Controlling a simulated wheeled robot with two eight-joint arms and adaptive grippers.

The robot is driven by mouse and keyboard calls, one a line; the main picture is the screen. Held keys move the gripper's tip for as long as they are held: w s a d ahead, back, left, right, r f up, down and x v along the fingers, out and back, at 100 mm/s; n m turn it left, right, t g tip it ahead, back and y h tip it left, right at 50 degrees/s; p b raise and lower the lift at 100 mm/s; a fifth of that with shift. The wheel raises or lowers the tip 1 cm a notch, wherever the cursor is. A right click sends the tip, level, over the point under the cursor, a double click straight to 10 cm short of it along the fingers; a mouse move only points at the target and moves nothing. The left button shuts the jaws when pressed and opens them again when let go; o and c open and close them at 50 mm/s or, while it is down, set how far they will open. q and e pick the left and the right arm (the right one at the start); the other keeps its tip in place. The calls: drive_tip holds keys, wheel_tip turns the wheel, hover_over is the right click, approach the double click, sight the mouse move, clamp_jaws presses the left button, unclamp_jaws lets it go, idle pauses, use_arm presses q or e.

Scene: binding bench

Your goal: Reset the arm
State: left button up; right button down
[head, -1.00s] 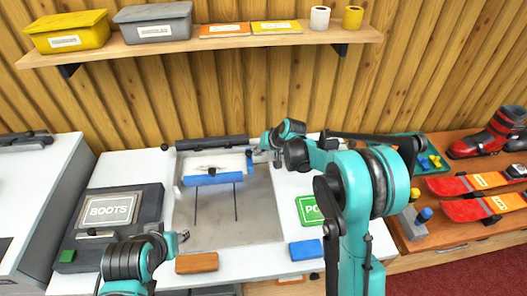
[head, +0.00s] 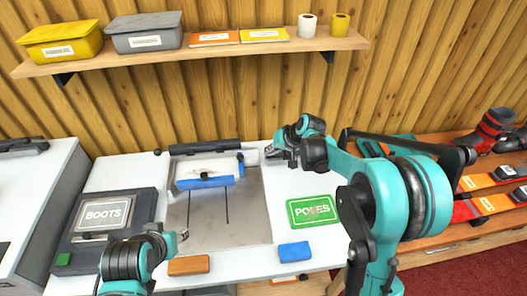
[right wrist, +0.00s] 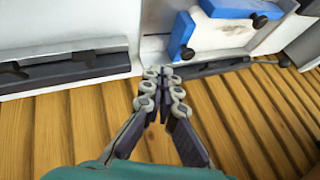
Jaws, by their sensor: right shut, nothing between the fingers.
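My right gripper (head: 271,153) hangs over the back of the white bench, just right of the blue-and-white clamp bar. In the right wrist view its fingers (right wrist: 165,75) are together with nothing between them. My left gripper (head: 182,235) is low over the front of the bench, near the orange-brown block; its fingertips are too small to read.
A grey plate (head: 235,215) carries the blue-and-white clamp bar (head: 207,182). A BOOTS box (head: 105,214), a green POLES sign (head: 313,210), an orange-brown block (head: 188,265) and a blue block (head: 294,251) lie around it. A wall shelf (head: 200,58) hangs above; skis (head: 489,206) are at right.

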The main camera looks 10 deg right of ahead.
drive_tip(key=shift+v, duration=0.8)
drive_tip(key=s+d+r+h, duration=0.2)
drive_tip(key=s, duration=1.3)
drive_tip(key=s+d+r+n+t+h, duration=0.1)
drive_tip(key=s+d+r+h, duration=0.1)
drive_tip(key=s, duration=1.3)
drive_tip(key=shift+d+r+h, duration=0.3)
drive_tip(key=shift+d, duration=0.25)
